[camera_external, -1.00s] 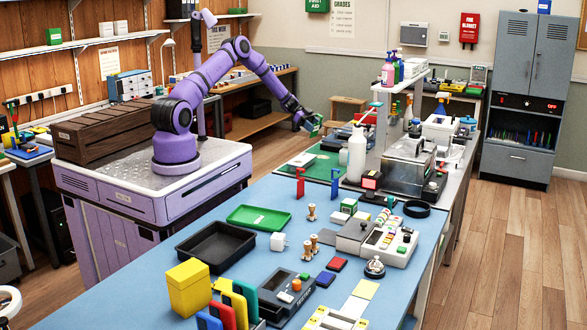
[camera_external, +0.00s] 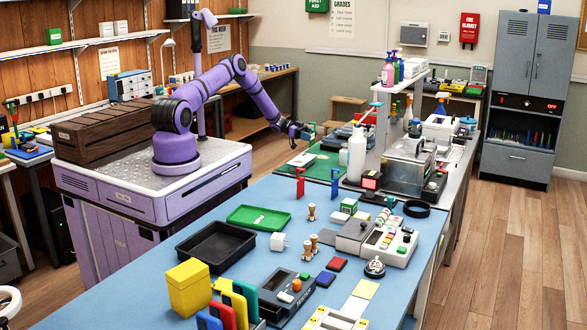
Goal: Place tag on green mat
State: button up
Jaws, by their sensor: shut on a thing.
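The green mat (camera_external: 322,171) lies flat at the far left of the blue bench, below my gripper in the picture. A flat white piece (camera_external: 302,160) lies on its left part. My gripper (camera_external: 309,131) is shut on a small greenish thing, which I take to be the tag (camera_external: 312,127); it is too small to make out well. It is held in the air above the far side of the mat, apart from it. The fingertips are partly hidden by the wrist.
A white bottle (camera_external: 356,153) stands right of the mat. A clear-sided machine (camera_external: 408,165) and a white shelf (camera_external: 400,85) with bottles are further right.

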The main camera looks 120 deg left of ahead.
aim_at(312, 144)
jog(key=shift+f, duration=2.3)
jog(key=shift+f, duration=0.1)
jog(key=o, duration=1)
jog(key=s, duration=0.1)
jog(key=s+r, duration=0.1)
jog(key=s, duration=0.1)
jog(key=shift+r, duration=0.3)
notch_tip(312, 144, up, 6)
jog(key=shift+r, duration=0.1)
